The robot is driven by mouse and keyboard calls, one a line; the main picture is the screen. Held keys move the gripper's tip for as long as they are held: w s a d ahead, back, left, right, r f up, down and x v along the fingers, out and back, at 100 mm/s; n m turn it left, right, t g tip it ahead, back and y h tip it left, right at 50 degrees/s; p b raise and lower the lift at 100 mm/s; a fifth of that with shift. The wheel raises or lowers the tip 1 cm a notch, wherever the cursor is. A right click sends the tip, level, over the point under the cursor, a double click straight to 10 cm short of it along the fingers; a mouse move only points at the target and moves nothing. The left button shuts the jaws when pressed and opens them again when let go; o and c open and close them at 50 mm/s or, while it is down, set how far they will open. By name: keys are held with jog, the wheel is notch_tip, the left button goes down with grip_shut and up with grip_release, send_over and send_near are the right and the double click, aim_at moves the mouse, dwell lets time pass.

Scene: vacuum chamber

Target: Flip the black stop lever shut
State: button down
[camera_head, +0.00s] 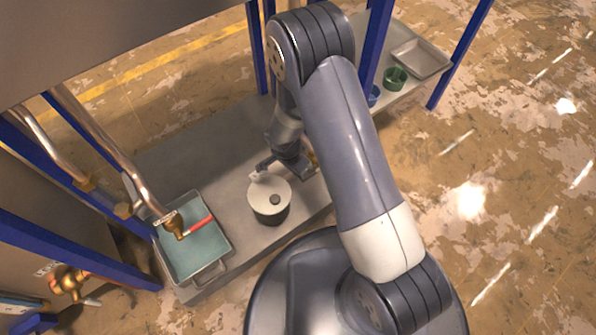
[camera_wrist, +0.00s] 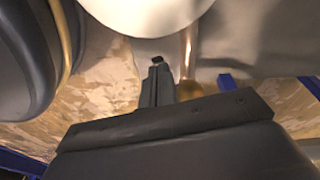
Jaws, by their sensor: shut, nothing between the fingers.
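I cannot make out the black stop lever for certain in either view. In the head view a brass valve (camera_head: 175,228) with a red lever (camera_head: 199,225) sits at the end of a copper pipe, above a teal-lined tray. Another brass valve (camera_head: 68,284) with a pale lever is at the lower left. My gripper (camera_head: 262,167) is just behind the white-lidded pot and points left. In the wrist view my gripper (camera_wrist: 157,70) has its fingers together and looks empty. A small black piece shows at their tips; I cannot tell what it is.
The pot (camera_head: 268,204) stands on the grey shelf (camera_head: 190,150), near its front edge. The tray (camera_head: 205,262) lies to its left. Copper pipes (camera_head: 110,150) and blue posts (camera_head: 255,45) stand around. A green cup (camera_head: 396,77) and metal pan (camera_head: 420,57) are at the right.

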notch_tip(320, 180, up, 8)
jog(key=a+p, duration=0.1)
jog(key=p, duration=0.1)
jog(key=shift+f, duration=0.15)
jog(key=shift+s, duration=0.1)
jog(key=f, duration=0.2)
jog(key=d+f+b, duration=0.1)
jog(key=f, duration=0.1)
jog(key=d+f, duration=0.1)
jog(key=f, duration=0.2)
jog(key=shift+w+b, duration=0.35)
jog(key=shift+w, duration=0.05)
jog(key=shift+w+d+r+g+y+p, duration=0.1)
jog(key=shift+w+d+g+y+p, duration=0.3)
jog(key=shift+d+g+y+p, duration=0.25)
jog(key=shift+w+d+r+g+y+p, duration=0.15)
jog(key=shift+w+d+g+y+p, duration=0.1)
jog(key=shift+w+d+y, duration=0.15)
jog(key=shift+w+d+r+g+y+p, duration=0.1)
jog(key=shift+w+d+y+p, duration=0.15)
jog(key=shift+d, duration=0.2)
jog(key=shift+w+d+r, duration=0.35)
jog(key=shift+w+d, duration=0.15)
jog(key=shift+d, duration=0.15)
jog(key=shift+w+d+r, duration=0.3)
jog(key=shift+w+d, duration=0.15)
jog(key=shift+d, duration=0.2)
jog(key=shift+a, duration=0.1)
